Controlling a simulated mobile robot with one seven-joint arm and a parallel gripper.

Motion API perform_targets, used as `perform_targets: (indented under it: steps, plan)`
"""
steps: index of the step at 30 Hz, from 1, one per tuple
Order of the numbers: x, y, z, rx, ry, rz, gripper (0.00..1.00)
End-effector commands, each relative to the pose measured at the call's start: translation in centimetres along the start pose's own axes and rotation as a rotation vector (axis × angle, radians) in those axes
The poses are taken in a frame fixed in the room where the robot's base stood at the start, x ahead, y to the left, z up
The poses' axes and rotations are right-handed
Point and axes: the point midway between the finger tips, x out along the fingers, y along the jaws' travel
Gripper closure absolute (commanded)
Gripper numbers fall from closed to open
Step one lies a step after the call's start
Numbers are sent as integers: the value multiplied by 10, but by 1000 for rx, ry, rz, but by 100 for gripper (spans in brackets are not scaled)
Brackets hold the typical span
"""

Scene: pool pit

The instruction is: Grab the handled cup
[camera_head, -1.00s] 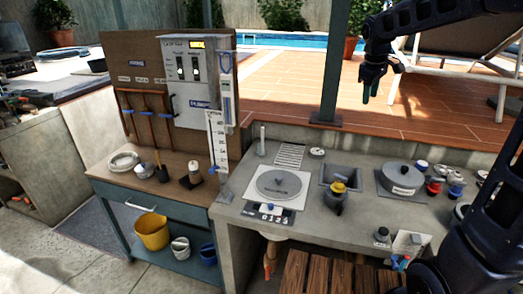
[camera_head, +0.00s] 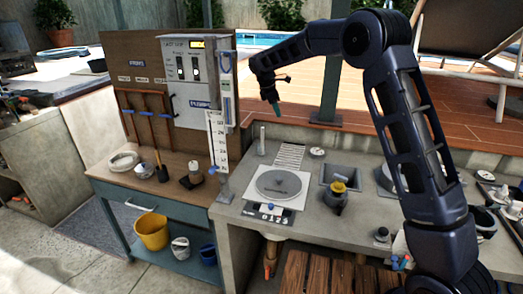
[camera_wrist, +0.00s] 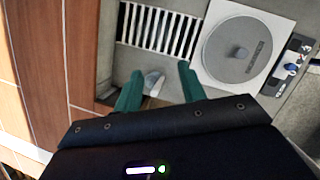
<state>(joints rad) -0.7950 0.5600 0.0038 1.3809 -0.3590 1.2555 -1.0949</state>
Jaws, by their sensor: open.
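My gripper (camera_head: 272,100) hangs above the back edge of the concrete counter, fingers pointing down. In the wrist view its two green fingers (camera_wrist: 158,84) are apart with nothing held between them. No cup is marked plainly as the handled one. A dark grey pot-like vessel (camera_head: 337,200) with a yellow piece on top stands in the middle of the counter, to the right of and below my gripper. A dark cup-like thing (camera_head: 484,221) stands at the right, partly behind my arm. I cannot make out a handle on either.
An upright pale tube (camera_head: 262,140) stands below my gripper, beside a slotted grate (camera_head: 290,156). A round-plate scale (camera_head: 279,184) lies in front. A square basin (camera_head: 340,174) is behind the pot. A tall board with a control box (camera_head: 195,82) rises left.

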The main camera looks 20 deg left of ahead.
Motion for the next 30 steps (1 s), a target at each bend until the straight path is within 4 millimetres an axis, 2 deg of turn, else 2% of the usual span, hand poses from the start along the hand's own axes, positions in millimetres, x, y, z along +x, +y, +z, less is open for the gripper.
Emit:
perform_targets:
  steps: [1, 3, 6, 10, 17, 24, 30]
  plan:
    - [8, 6, -24, -49, -10, -1, 59]
    - [15, 12, -48, -108, -24, -1, 59]
    - [24, 18, -76, -173, -38, 0, 59]
    - [30, 22, -97, -223, -49, 1, 59]
    - [43, 23, -103, -241, -54, -1, 59]
    - [76, 23, -100, -239, -54, -1, 59]
    - [90, 24, -100, -239, -53, 0, 59]
